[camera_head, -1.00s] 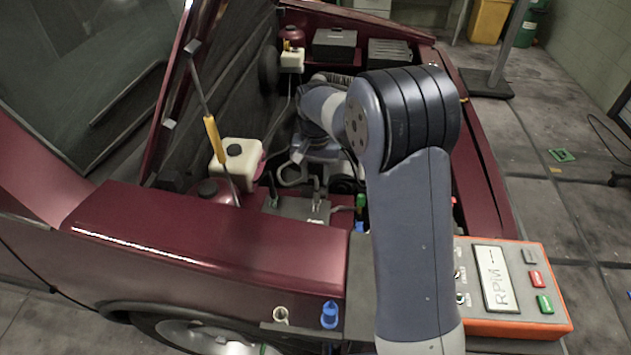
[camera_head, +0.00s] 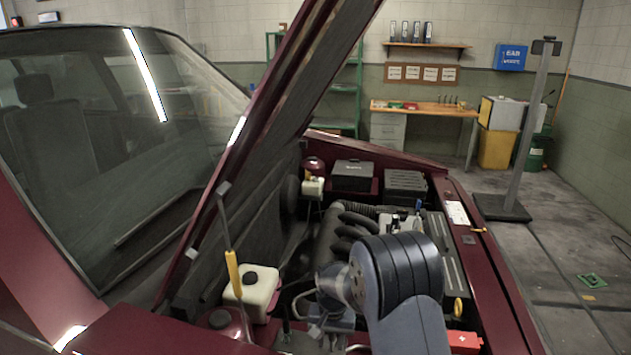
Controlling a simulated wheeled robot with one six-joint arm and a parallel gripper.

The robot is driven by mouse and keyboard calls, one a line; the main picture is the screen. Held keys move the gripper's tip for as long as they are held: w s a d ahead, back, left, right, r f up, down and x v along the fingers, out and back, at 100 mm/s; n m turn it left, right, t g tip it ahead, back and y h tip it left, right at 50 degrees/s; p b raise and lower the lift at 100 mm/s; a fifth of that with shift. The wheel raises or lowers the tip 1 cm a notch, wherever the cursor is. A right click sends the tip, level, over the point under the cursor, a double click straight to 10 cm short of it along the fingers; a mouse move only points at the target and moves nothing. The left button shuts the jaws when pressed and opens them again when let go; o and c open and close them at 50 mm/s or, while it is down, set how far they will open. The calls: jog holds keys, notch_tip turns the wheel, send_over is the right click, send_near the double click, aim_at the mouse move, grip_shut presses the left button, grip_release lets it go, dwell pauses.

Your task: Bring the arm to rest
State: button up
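My arm (camera_head: 398,285) rises from the bottom of the head view, in front of the open engine bay of a dark red car (camera_head: 160,325). Its large dark joint covers part of the engine (camera_head: 345,235). A lighter wrist part of the arm shows to the left of that joint, low over the bay. My gripper's fingers cannot be made out, so its opening and anything in it are hidden.
The raised bonnet (camera_head: 265,150) and its yellow-gripped prop rod (camera_head: 233,272) stand left of the arm. A white reservoir (camera_head: 252,288) is close by. A red box (camera_head: 464,341) is at lower right. A grey stand (camera_head: 530,130) stands on open floor at right.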

aim_at(331, 347)
jog(key=shift+f+b, duration=0.5)
jog(key=shift+f, duration=1.05)
